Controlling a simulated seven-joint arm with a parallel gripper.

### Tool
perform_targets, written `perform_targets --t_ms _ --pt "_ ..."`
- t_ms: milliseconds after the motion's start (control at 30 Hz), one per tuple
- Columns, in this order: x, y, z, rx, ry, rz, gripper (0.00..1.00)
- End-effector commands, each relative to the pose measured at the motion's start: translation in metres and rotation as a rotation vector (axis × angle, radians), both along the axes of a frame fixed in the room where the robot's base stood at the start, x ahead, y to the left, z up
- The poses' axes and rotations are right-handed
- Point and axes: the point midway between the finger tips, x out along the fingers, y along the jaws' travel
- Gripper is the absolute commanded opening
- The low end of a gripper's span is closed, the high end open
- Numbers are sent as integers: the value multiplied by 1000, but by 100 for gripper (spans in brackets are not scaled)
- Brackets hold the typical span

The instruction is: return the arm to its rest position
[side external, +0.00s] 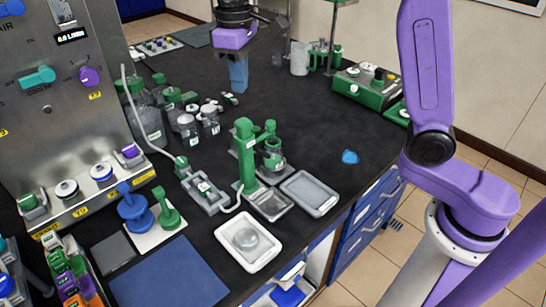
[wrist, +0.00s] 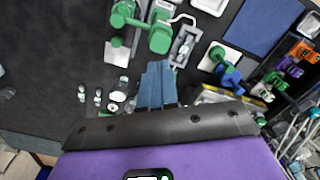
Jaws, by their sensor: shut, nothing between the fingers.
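My gripper (side external: 238,78) hangs above the far part of the black bench in the side external view. Its purple body and blue fingers point down. The fingers are together, with nothing between them. In the wrist view my gripper's blue fingers (wrist: 157,82) show closed over the dark bench top. The fingertips are clear of the bench items around them. My purple arm stands at the right of the side external view.
A steel control panel (side external: 60,110) stands at the left, with glass bottles (side external: 187,128) beside it. A green device (side external: 365,88) sits at the back right. Bare bench (side external: 310,130) lies between.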

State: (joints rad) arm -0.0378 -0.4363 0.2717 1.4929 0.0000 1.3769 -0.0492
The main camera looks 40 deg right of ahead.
Motion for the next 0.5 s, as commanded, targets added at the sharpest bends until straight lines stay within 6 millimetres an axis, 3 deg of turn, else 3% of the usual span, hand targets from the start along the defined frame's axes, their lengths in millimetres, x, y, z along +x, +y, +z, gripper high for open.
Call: perform_targets --t_ms 267,500 --pt "-2 0 -1 0 0 5 0" --pt "-38 -3 -8 2 -3 81 0"
